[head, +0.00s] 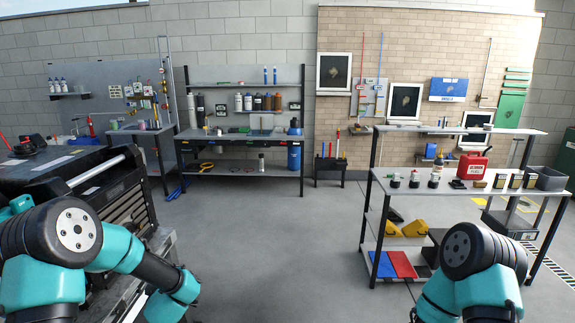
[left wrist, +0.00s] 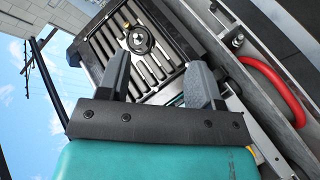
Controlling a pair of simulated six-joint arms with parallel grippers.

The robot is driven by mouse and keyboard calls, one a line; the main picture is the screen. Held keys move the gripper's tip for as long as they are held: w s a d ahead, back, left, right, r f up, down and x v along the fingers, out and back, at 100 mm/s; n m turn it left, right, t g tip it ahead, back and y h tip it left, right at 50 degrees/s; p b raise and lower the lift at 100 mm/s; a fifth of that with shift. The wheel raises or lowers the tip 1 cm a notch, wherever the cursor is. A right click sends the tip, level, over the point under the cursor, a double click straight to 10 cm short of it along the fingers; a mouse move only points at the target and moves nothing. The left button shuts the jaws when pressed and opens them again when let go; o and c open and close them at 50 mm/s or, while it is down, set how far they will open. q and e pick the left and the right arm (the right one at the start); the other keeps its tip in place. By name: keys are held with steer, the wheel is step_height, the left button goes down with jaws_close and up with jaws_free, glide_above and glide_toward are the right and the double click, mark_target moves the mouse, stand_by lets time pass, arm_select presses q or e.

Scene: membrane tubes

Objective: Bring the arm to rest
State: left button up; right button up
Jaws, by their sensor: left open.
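My left gripper (left wrist: 158,78) shows in the left wrist view, its two grey fingers apart with nothing between them. No membrane tube can be made out.
A shelf rack (head: 465,188) with bottles and a red can (head: 473,165) stands close behind my right arm. A workbench (head: 240,145) is at the back. The grey floor (head: 285,250) between is clear. A red curved handle (left wrist: 277,88) is right of the left gripper.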

arm_select(q)
steer(key=s+d+f+m+g+h, duration=0.45)
steer(key=s+d+f, duration=0.25)
steer(key=s+f, duration=0.25)
steer(key=s+d+f+m+g+h, duration=0.3)
steer(key=s+d+f+m+h, duration=0.3)
steer(key=s+f, duration=0.35)
steer(key=s+d+f+m+g, duration=0.3)
steer(key=s+d, duration=0.1)
steer(key=s, duration=0.6)
steer(key=shift+d+h, duration=0.35)
steer(key=shift+h, duration=0.1)
steer(key=shift+g, duration=0.25)
